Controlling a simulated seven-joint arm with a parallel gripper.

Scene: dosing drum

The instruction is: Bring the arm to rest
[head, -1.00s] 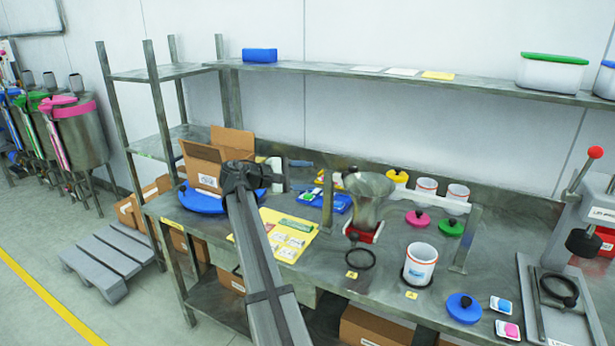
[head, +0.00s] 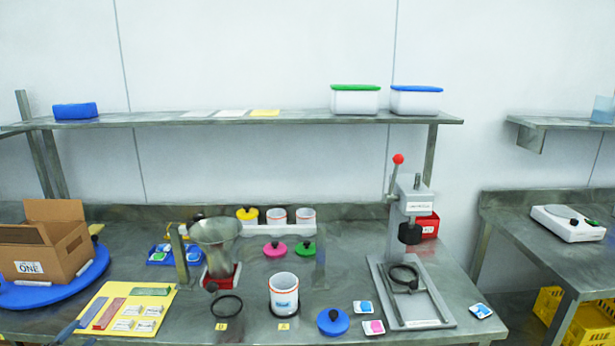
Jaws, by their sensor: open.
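My arm and my gripper are not in view. The steel workbench (head: 230,325) spans the lower part of the head view. A steel hopper (head: 217,240) stands on it over a red base, with a dark ring (head: 226,306) in front. A white cup with a red rim (head: 284,294) stands upright on the bench to the right of the ring.
A lever press (head: 412,220) with a red knob stands at right. A cardboard box (head: 55,255) sits on a blue disc (head: 85,283) at left, beside a yellow mat (head: 165,318) with packets. Pink (head: 275,249) and green (head: 305,249) lids lie behind the cup. A shelf (head: 200,119) runs above.

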